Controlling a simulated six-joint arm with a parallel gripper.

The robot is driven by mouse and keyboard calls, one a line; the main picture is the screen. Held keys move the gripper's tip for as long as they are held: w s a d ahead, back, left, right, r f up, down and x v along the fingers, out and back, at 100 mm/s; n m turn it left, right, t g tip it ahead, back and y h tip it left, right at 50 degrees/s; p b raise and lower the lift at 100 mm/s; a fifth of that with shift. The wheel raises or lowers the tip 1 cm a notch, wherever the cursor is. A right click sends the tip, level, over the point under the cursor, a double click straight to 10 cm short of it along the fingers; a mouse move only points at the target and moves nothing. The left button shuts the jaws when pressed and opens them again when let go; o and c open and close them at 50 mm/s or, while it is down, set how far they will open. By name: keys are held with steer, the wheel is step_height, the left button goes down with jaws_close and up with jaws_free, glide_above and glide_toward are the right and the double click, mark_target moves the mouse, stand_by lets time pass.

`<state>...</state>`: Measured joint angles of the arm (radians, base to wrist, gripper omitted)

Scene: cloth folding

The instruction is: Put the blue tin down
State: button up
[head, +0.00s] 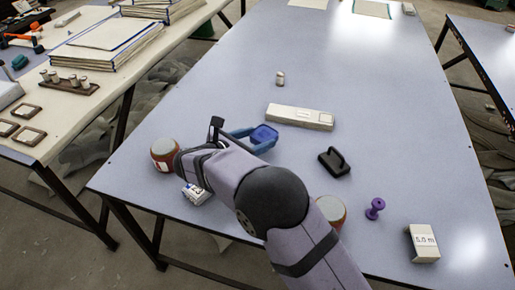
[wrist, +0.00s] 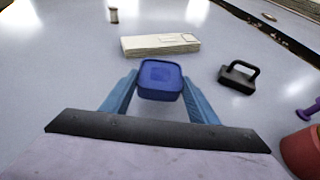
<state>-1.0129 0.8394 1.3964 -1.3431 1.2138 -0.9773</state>
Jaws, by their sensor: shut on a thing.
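The blue tin (head: 264,136) is a small, dark blue box with rounded corners. In the wrist view the tin (wrist: 160,80) sits between the two light blue fingers of my gripper (wrist: 160,92). My gripper (head: 250,134) is shut on it, and in the head view it reaches over the middle of the table. Whether the tin's underside touches the table cannot be told. Its near lower part is partly hidden by the fingers in the head view.
On the grey-blue table (head: 330,70), a long pale box (head: 300,117) lies just beyond the tin. A black handled block (head: 333,161) is to the right. Red-sided tins (head: 163,154), a purple spool (head: 375,208) and a white box (head: 423,243) stand nearer. The far table is mostly clear.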

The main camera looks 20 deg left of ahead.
steer(key=shift+f, duration=1.95)
steer(key=o, duration=1.3)
steer(key=shift+f, duration=0.2)
steer(key=shift+r, duration=0.1)
steer(key=shift+s+r, duration=0.1)
steer(key=shift+r, duration=0.05)
steer(key=v, duration=1.2)
